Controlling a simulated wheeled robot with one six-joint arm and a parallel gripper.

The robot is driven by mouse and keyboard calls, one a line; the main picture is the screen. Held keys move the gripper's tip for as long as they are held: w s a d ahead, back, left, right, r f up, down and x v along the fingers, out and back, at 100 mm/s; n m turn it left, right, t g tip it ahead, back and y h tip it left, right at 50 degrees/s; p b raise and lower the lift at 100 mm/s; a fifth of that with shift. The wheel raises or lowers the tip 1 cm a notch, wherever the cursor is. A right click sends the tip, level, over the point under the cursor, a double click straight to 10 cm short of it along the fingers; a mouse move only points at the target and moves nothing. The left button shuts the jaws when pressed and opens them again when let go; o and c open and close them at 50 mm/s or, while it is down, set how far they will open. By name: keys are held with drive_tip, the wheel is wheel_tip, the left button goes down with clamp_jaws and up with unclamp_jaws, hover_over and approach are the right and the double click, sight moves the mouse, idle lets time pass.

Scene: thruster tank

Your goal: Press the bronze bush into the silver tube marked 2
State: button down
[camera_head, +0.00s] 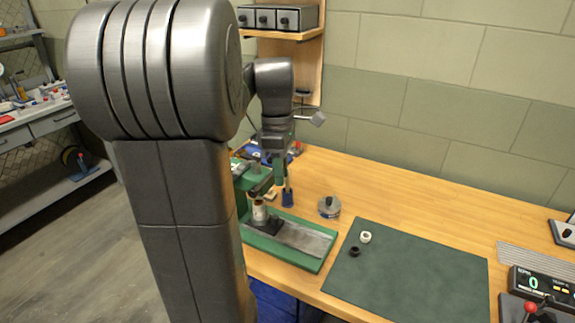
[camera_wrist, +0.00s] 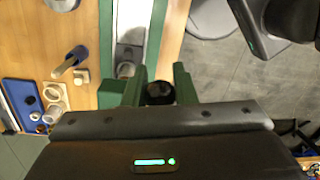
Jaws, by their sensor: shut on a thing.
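My gripper (camera_head: 279,172) is above the green press (camera_head: 318,262), partly hidden by my arm in the head view. In the wrist view its two green fingers (camera_wrist: 162,86) are shut on a dark round knob (camera_wrist: 158,93), which looks like the end of the press lever. A short pale tube (camera_head: 260,212) stands upright on the dark block of the press, under the ram. No number can be read on it. I cannot make out the bronze bush; any bush at the tube's top is too small or hidden to tell.
A dark green mat (camera_head: 415,280) holds a white ring (camera_head: 365,237) and a black ring (camera_head: 354,251). A control box (camera_head: 540,285) is at right. The bench behind the mat is clear.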

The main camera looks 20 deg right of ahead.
drive_tip(key=shift+w+a+r+g+p, duration=0.3)
drive_tip(key=shift+w+r+p, duration=0.15)
drive_tip(key=shift+r, duration=0.25)
drive_tip(key=shift+w+a+r+p, duration=0.35)
drive_tip(key=shift+w+a+p, duration=0.15)
drive_tip(key=shift+p, duration=0.3)
drive_tip(key=shift+w+a+r+p, duration=0.15)
drive_tip(key=shift+w+a+p, duration=0.25)
drive_tip(key=shift+w+p, duration=0.1)
drive_tip(key=shift+w+a+r+p, duration=0.15)
drive_tip(key=shift+w+a+p, duration=0.25)
drive_tip(key=shift+w+p, duration=0.1)
drive_tip(key=c, duration=1.2)
unclamp_jaws()
drive_tip(key=r, duration=0.4)
drive_tip(key=w+r, duration=0.1)
drive_tip(key=r, duration=0.4)
drive_tip(key=w+r, duration=0.1)
drive_tip(key=r, duration=0.3)
drive_tip(key=shift+a+r+b, duration=0.25)
drive_tip(key=shift+a+b, duration=0.05)
